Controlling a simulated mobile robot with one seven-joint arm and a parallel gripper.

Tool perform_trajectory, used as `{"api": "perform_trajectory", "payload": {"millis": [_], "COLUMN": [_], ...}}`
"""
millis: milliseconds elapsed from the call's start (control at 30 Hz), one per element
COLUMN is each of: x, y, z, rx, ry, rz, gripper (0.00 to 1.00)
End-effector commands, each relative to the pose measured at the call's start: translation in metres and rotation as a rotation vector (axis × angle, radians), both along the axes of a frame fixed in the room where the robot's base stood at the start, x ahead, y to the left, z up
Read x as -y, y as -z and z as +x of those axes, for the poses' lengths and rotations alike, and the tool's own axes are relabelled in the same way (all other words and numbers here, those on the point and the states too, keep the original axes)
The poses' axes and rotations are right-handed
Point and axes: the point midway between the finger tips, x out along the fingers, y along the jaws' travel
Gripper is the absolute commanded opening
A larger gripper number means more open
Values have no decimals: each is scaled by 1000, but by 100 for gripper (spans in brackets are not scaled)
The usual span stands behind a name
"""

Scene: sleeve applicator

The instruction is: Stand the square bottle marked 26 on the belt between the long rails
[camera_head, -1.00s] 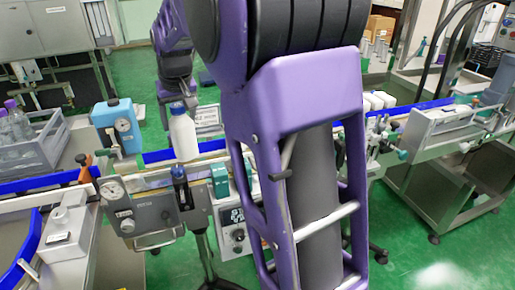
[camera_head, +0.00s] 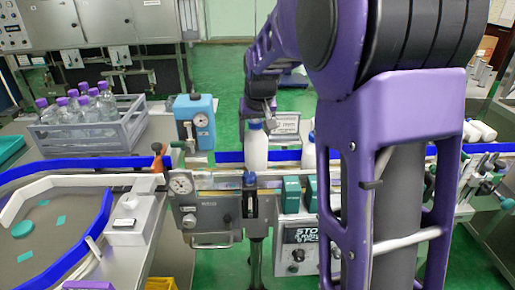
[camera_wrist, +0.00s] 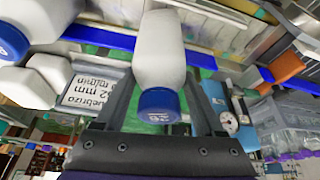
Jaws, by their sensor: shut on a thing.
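A white bottle with a blue cap (camera_wrist: 160,55) is between the two fingers of my gripper (camera_wrist: 160,112) in the wrist view. The cap's marking looks like 26. In the head view the bottle (camera_head: 256,152) looks upright, with my gripper (camera_head: 257,106) directly above its cap. The bottle stands out in front of the blue rear rail (camera_head: 228,157) and behind the pale front rail (camera_head: 215,180). I cannot tell whether its base touches the belt. A second white bottle (camera_head: 309,158) is just to its right, partly behind my arm.
A printed card (camera_head: 285,124) stands behind. A grey crate (camera_head: 88,132) of purple-capped bottles is at left. Teal blocks (camera_head: 292,194) sit in front of the rail.

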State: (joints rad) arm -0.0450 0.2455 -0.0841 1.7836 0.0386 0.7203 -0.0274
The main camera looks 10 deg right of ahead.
Motion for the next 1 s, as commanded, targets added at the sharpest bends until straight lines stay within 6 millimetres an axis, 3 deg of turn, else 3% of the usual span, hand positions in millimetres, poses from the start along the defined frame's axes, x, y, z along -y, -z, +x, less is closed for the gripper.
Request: {"api": "perform_trajectory", "payload": {"millis": [100, 233, 667, 700, 833, 1000], "x": [0, 0, 0, 0, 0, 0], "y": [23, 39, 45, 45, 45, 45], "z": [0, 0, 0, 0, 0, 0], "rx": [-2, -1, 1, 0, -1, -1], "ry": [0, 0, 0, 0, 0, 0], "rz": [0, 0, 0, 0, 0, 0], "gripper": [0, 0, 0, 76, 100, 100]}}
